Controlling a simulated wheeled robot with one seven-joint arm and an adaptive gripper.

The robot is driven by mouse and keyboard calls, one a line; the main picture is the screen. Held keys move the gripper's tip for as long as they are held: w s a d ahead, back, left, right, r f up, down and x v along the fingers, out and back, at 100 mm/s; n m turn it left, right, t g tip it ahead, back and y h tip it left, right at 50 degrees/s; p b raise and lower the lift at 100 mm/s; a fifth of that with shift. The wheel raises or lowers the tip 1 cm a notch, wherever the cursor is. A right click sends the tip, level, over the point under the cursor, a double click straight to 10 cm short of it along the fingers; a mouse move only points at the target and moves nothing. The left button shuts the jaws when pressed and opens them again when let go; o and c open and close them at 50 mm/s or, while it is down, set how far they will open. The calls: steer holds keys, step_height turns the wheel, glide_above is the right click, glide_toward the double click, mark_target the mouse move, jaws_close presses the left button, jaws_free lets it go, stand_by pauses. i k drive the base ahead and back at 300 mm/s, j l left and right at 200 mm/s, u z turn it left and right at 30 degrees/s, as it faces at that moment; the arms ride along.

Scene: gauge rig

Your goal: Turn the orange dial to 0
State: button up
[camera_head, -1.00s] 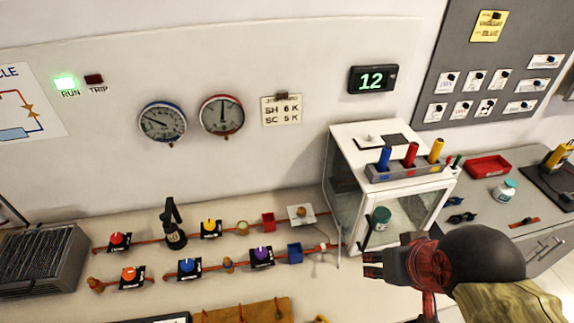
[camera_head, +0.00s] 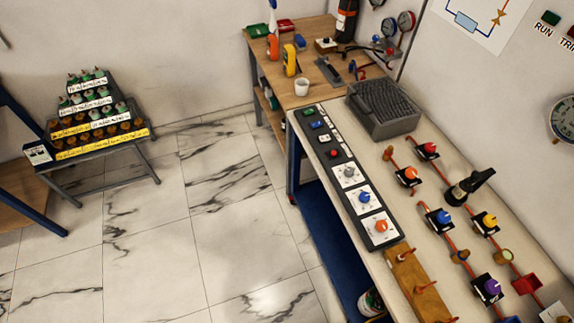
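An orange dial (camera_head: 381,226) sits on a white scale plate at the near end of a long dark control panel (camera_head: 330,143) along the bench's edge. Its pointer setting and the scale's numbers are too small to read. A blue dial (camera_head: 364,197) and a grey dial (camera_head: 348,173) sit further up the same panel. A separate orange knob (camera_head: 409,174) stands on the pipework to the right of the panel. My gripper is not in view now.
A dark finned block (camera_head: 384,108) stands beyond the panel. A black-handled fitting (camera_head: 468,187) rises among the red, blue, yellow and purple knobs. A wooden board with pegs (camera_head: 416,285) lies just below the panel. The tiled floor (camera_head: 215,225) left of the bench is clear.

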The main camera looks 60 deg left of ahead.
mark_target(381, 225)
steer(key=u, duration=1.7)
